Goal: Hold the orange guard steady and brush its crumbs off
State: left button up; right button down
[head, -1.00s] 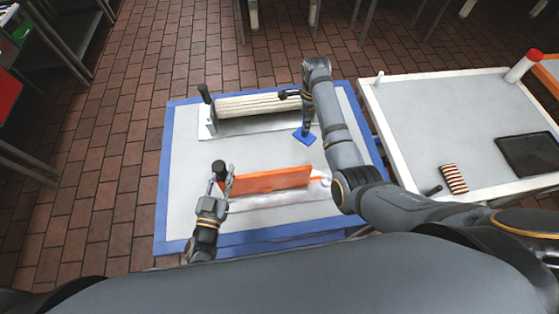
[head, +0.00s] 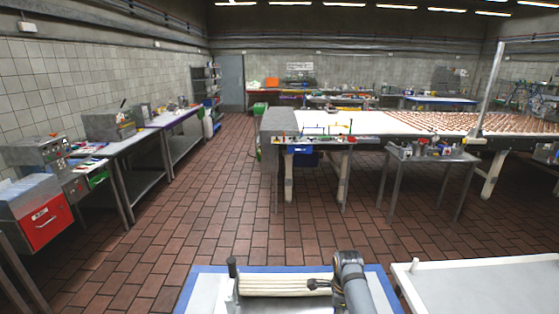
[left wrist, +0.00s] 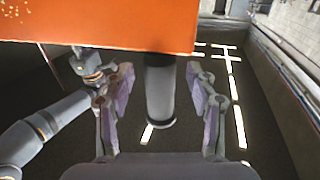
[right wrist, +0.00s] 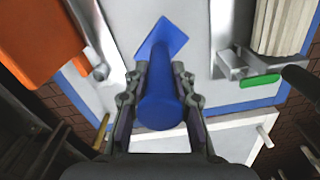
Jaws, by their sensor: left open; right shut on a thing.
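The orange guard (left wrist: 115,22) fills the top of the left wrist view, with small pale specks at its upper left. A dark grey cylindrical handle (left wrist: 160,90) hangs below its edge. My left gripper (left wrist: 160,76) is open, with one finger on each side of this handle. My right gripper (right wrist: 160,72) is shut on the handle of a blue tool (right wrist: 161,100), which ends in a flat square blue head. The orange guard also shows in the right wrist view (right wrist: 40,45), to the left of the blue tool. In the head view the guard and both gripper tips are out of frame.
A white-rimmed side table (head: 480,267) stands at right. Brick floor lies beyond.

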pick_arm(q)
jog(key=v, duration=0.8)
jog(key=o, duration=0.6)
jog(key=shift+r, duration=0.1)
